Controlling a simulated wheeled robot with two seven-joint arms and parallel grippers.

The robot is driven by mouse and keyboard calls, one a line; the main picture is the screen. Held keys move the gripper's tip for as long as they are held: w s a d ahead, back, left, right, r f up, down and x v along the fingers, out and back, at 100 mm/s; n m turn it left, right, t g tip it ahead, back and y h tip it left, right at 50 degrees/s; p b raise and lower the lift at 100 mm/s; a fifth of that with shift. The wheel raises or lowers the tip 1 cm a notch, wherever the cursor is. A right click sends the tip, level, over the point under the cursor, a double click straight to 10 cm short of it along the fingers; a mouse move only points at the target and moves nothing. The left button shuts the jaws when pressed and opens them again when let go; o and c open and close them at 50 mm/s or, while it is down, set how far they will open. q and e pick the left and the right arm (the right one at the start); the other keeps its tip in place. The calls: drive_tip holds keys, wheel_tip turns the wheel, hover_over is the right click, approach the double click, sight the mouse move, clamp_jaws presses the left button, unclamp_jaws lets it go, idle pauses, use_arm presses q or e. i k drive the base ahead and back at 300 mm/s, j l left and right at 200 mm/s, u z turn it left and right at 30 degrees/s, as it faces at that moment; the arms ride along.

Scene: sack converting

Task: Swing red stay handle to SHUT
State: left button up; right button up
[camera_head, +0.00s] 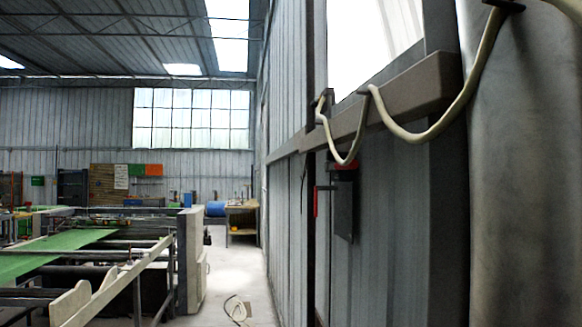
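A narrow red part (316,202) shows edge-on on the corrugated wall at the right, beside a dark bar. It may be the red stay handle; I cannot tell from this angle. A dark grey box (343,208) with a red strip near its top hangs just right of it, below the beam. No SHUT marking is readable. Neither of my grippers is in view.
A pale hose (433,135) hangs in loops along the brown beam (400,98) under a bright window. A grey rounded surface (525,180) fills the right edge. A machine with green sheet (45,255) stands at left. The aisle floor (232,270) holds a coiled pale item.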

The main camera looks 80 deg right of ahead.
sight(329, 166)
drive_tip(key=z, duration=0.45)
drive_tip(key=j+z, duration=0.1)
drive_tip(key=z, duration=0.75)
drive_tip(key=j+z, duration=0.1)
drive_tip(key=z, duration=0.75)
drive_tip(key=k+z, duration=0.1)
drive_tip(key=z, duration=0.8)
drive_tip(key=i+j+u, duration=0.1)
drive_tip(key=u, duration=0.25)
drive_tip(key=i+j+u, duration=0.15)
drive_tip(key=u, duration=0.25)
drive_tip(key=i+j+u, duration=0.1)
drive_tip(key=u, duration=0.25)
